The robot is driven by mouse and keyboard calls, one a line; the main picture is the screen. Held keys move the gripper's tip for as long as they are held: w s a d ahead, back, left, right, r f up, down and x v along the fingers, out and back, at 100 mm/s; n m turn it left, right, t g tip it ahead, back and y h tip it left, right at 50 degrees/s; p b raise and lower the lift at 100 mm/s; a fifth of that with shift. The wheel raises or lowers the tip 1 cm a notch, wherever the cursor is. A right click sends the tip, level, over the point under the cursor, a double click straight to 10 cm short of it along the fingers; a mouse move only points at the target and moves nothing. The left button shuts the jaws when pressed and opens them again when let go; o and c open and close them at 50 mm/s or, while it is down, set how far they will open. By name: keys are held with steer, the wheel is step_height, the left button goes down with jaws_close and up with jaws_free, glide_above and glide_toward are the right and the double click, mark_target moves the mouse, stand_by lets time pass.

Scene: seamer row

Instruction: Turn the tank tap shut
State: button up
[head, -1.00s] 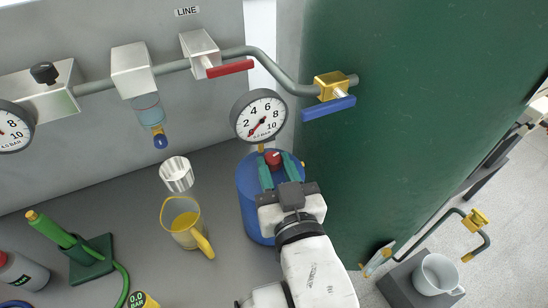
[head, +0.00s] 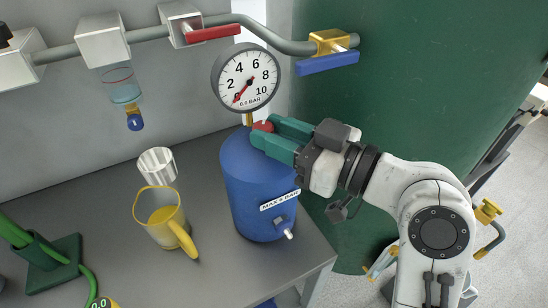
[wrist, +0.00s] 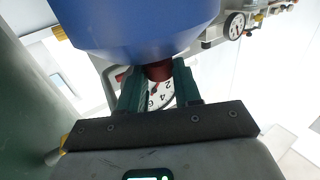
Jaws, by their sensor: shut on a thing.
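A blue tank (head: 255,190) stands upright on the grey bench, with a dial gauge (head: 246,77) above it. The gauge's red needle rests near zero, and its face reads 0.0 bar. On top of the tank is a red knob (head: 264,127). My gripper (head: 272,131) reaches in from the right with its green fingers closed around the knob, which they partly hide. In the wrist view the red knob (wrist: 159,70) sits between both green fingers, beside the tank's blue body (wrist: 135,25). A small grey tap (head: 283,225) with a white tip is on the tank's lower front.
A grey pipe (head: 285,45) above carries a red lever (head: 213,34) and a yellow valve with a blue lever (head: 327,63). A yellow-rimmed jug (head: 163,218) and a metal cup (head: 157,163) are left of the tank.

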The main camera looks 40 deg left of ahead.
steer(key=n+g+b, duration=0.1)
steer(key=n+g+h+b, duration=0.1)
steer(key=g, duration=0.1)
steer(key=w+n+g+b, duration=0.1)
steer(key=g, duration=0.1)
steer(key=shift+a+f+n+b, duration=0.15)
steer(key=shift+f+n+b, duration=0.15)
steer(key=shift+b, duration=0.1)
steer(key=shift+w+a+r+n+g+h+b, duration=0.1)
steer(key=shift+n+g+h+b, duration=0.45)
steer(key=shift+n+g+h, duration=0.5)
steer(key=shift+w+a+r+n+g+h+b, duration=0.1)
steer(key=shift+n+g+h+b, duration=0.5)
steer(key=shift+g, duration=0.75)
steer(key=shift+s, duration=0.1)
steer(key=o, duration=1)
steer(key=shift+o, duration=0.2)
steer(key=shift+r+p, duration=0.1)
steer(key=shift+p, duration=0.25)
